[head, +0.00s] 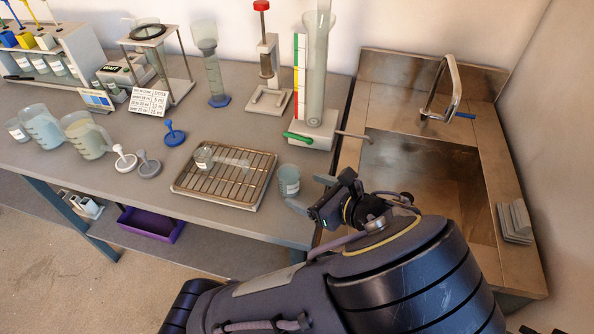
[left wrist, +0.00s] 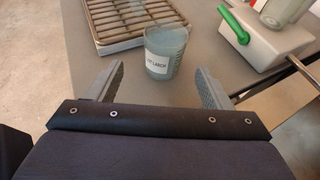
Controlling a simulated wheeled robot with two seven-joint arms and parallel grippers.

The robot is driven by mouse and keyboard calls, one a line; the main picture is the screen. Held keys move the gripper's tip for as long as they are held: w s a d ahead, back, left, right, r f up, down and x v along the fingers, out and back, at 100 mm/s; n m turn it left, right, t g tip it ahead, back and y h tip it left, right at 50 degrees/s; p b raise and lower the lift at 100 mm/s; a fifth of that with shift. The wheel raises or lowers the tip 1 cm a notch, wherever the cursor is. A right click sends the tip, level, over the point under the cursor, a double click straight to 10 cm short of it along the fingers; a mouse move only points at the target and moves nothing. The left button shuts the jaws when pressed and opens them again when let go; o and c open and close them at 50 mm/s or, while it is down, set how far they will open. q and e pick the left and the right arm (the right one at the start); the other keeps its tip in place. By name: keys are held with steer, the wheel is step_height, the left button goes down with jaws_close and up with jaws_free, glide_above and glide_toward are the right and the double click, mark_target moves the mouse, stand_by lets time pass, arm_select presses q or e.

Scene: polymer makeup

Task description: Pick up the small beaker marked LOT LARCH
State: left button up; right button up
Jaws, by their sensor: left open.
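The small beaker (head: 288,178) stands upright on the bench, just right of the wire-rack tray. In the left wrist view the beaker (left wrist: 164,52) shows a white label that reads LARCH, with bluish contents. My left gripper (head: 309,193) is open and low over the bench, reaching in from the beaker's right. In the left wrist view its two fingers (left wrist: 159,72) lie either side of the beaker's near part, with a gap on both sides. The fingers hold nothing. My right gripper is not in view.
A stand with a green handle (head: 298,137) is behind. The sink (head: 425,170) is to the right. The bench's front edge is near.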

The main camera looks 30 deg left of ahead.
mark_target(297, 185)
arm_select(q)
steer(key=x, duration=0.3)
steer(key=b+x, duration=0.1)
steer(key=x, duration=0.3)
steer(key=shift+w+a+f, duration=0.1)
steer(key=shift+w+a, duration=0.05)
steer(key=shift+w, duration=0.15)
steer(key=c, duration=1.1)
